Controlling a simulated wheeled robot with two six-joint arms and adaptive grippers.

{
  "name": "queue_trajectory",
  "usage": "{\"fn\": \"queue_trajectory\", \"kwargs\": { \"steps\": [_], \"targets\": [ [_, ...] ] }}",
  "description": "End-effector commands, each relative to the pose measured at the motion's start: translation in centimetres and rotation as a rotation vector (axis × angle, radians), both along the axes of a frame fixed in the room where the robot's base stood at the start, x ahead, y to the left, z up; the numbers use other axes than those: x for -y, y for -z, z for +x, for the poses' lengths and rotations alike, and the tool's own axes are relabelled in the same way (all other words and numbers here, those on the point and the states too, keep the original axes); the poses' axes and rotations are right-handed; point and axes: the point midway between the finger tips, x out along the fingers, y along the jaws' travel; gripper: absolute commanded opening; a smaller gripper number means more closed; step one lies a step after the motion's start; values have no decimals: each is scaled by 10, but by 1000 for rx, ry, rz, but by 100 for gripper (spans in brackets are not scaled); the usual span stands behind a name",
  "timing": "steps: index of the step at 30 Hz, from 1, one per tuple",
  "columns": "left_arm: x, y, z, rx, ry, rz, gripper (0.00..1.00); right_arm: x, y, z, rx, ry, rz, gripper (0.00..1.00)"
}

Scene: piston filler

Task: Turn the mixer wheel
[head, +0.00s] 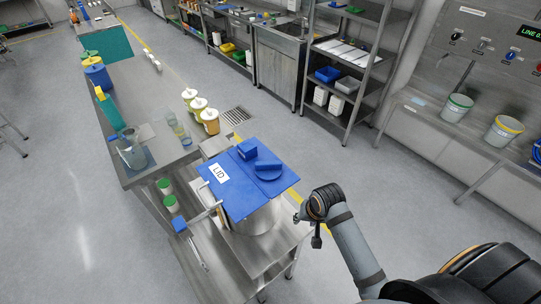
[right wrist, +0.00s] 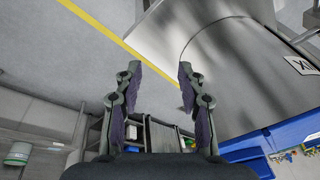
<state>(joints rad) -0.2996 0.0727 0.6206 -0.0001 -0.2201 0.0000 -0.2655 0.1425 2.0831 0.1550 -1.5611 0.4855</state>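A steel hopper (head: 250,221) with a blue cover (head: 232,186) marked LID stands on a steel cart. A blue block and a blue round piece (head: 268,169) sit on the cover. A lever with a blue end (head: 180,224) sticks out at the hopper's left. I cannot make out a clear mixer wheel. My right gripper (head: 303,212) is just right of the hopper. In the right wrist view its two fingers (right wrist: 156,88) are apart with nothing between them, and the curved hopper wall (right wrist: 238,60) is close by on the right. My left gripper is not in view.
A shelf rack (head: 345,62) stands at the back. A wall bench with buckets (head: 458,107) is at the right. The floor between cart and bench is clear.

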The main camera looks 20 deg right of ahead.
Motion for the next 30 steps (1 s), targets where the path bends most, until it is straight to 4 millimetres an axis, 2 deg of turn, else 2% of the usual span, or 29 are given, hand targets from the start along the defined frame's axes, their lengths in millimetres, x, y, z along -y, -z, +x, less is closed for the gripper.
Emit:
{"fn": "queue_trajectory", "kwargs": {
  "steps": [1,3,8,14,17,22,25,30],
  "targets": [
    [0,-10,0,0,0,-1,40,-3,-31,9,9,47,26,40],
    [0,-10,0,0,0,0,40,-7,-48,19,-7,136,71,40],
    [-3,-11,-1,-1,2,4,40,-12,-70,49,-53,350,172,40],
    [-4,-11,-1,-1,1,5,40,-15,-97,96,-138,658,306,40],
    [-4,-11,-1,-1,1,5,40,-16,-117,120,-195,829,373,40],
    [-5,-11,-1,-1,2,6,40,-17,-164,159,-314,1136,477,40],
    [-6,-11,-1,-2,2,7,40,-17,-188,173,-378,1272,518,40],
    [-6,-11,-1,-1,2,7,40,-18,-200,178,-415,1347,535,40]
  ]
}}
